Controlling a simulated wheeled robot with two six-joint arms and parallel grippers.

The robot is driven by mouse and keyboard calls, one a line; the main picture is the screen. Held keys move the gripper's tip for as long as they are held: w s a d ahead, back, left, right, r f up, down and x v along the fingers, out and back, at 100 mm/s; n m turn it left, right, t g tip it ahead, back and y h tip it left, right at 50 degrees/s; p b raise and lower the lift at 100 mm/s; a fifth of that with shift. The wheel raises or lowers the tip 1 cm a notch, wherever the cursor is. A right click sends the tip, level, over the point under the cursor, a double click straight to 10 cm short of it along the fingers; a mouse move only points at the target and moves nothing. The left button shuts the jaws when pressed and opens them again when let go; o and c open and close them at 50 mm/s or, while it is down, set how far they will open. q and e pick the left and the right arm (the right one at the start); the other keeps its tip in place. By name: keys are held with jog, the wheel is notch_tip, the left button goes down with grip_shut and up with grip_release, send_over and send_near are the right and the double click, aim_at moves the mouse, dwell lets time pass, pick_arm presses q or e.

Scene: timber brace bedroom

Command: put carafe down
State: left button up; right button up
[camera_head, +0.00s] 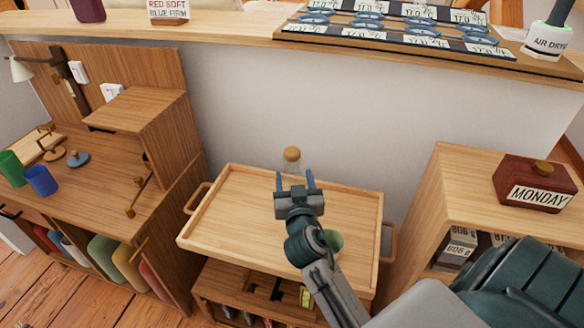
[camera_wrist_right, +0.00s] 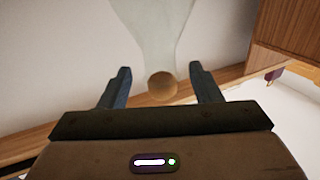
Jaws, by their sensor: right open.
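The carafe (camera_head: 292,162) is clear glass with a round wooden stopper and stands at the far edge of the wooden tray (camera_head: 213,207) in the head view. In the right wrist view the carafe (camera_wrist_right: 158,30) shows between and beyond the fingertips, its stopper (camera_wrist_right: 162,86) between the two fingers. My right gripper (camera_head: 295,178) is open, with blue fingers on either side of the carafe in the head view; it also shows in the right wrist view (camera_wrist_right: 160,85). I cannot tell whether the fingers touch the glass. My left gripper is out of view.
A green cup (camera_head: 334,243) sits on the tray, partly hidden by my right arm. A wooden desk (camera_head: 110,185) with blue (camera_head: 41,180) and green cups stands left. A cabinet with a MONDAY box (camera_head: 536,183) stands right. A wall ledge (camera_head: 200,30) runs behind. The tray's left part is clear.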

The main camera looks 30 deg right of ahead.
jog(key=v, duration=0.5)
